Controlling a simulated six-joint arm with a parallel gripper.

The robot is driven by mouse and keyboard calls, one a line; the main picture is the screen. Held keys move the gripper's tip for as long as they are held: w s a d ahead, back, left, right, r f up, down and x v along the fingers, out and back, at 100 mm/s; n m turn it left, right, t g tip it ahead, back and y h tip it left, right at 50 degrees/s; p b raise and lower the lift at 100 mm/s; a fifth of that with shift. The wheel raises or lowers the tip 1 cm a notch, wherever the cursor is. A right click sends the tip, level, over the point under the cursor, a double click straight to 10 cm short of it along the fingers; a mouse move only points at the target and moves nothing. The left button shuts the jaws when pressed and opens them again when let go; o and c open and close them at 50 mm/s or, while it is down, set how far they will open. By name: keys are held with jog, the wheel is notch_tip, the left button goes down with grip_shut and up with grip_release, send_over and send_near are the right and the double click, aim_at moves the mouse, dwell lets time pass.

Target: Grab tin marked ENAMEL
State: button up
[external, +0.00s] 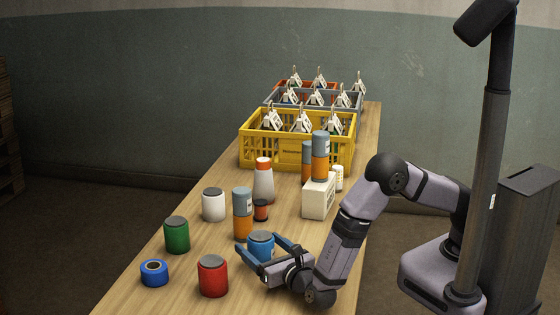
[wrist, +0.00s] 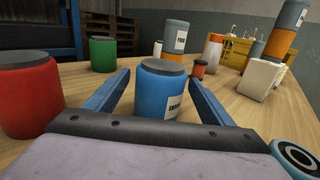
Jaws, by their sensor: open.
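A blue tin (external: 260,246) with a dark grey lid stands upright on the wooden table. In the wrist view the blue tin (wrist: 157,95) fills the middle and bears a white label, turned partly to the right, whose visible letters look like the start of ENAMEL. My gripper (external: 258,241) is open and low over the table, with its blue fingers on either side of the tin. In the wrist view my gripper (wrist: 158,75) shows a small gap between each finger and the tin. The tin's lower part is hidden by the gripper body.
A red tin (external: 213,276), a green tin (external: 177,235), a white tin (external: 213,205) and an orange-grey cylinder (external: 242,225) stand close by. A blue tape roll (external: 154,272) lies front left. A cream box (external: 319,197) and a yellow crate (external: 290,151) stand farther back.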

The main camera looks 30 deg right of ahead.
jog(key=shift+w+f+p, duration=0.2)
jog(key=shift+w+p, duration=0.2)
jog(key=shift+w, duration=1.75)
jog(key=c, duration=1.5)
jog(key=shift+r, duration=0.15)
jog(key=shift+r, duration=4.9)
